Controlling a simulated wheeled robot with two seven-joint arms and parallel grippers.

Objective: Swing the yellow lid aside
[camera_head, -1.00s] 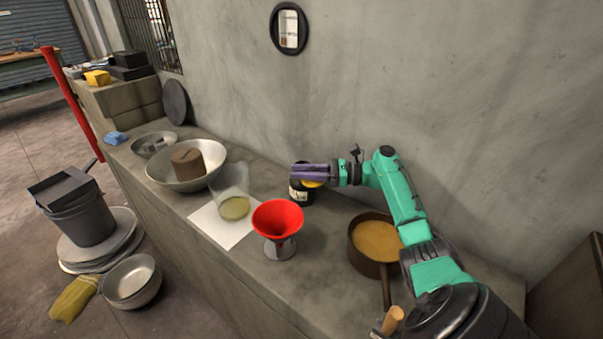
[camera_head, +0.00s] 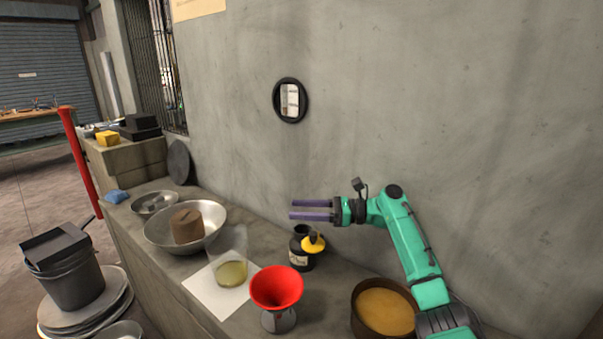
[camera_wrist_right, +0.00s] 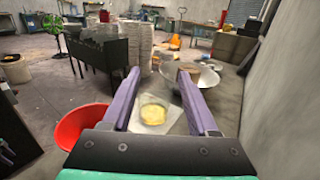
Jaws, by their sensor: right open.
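The yellow lid (camera_head: 313,243) hangs tilted at the right side of the dark bottle (camera_head: 300,254), off its mouth. The bottle stands upright on the counter near the wall, and its dark mouth shows uncovered. My right gripper (camera_head: 310,210) is above the bottle, pointing left, with its two purple fingers apart and nothing between them. In the right wrist view the open fingers (camera_wrist_right: 163,105) show no bottle or lid.
A red funnel (camera_head: 277,288) on a stand is in front of the bottle. A pan of orange-brown contents (camera_head: 385,310) is at right. A glass with yellowish liquid (camera_head: 232,272) stands on white paper. A large metal bowl (camera_head: 212,215) holds a brown block (camera_head: 187,225).

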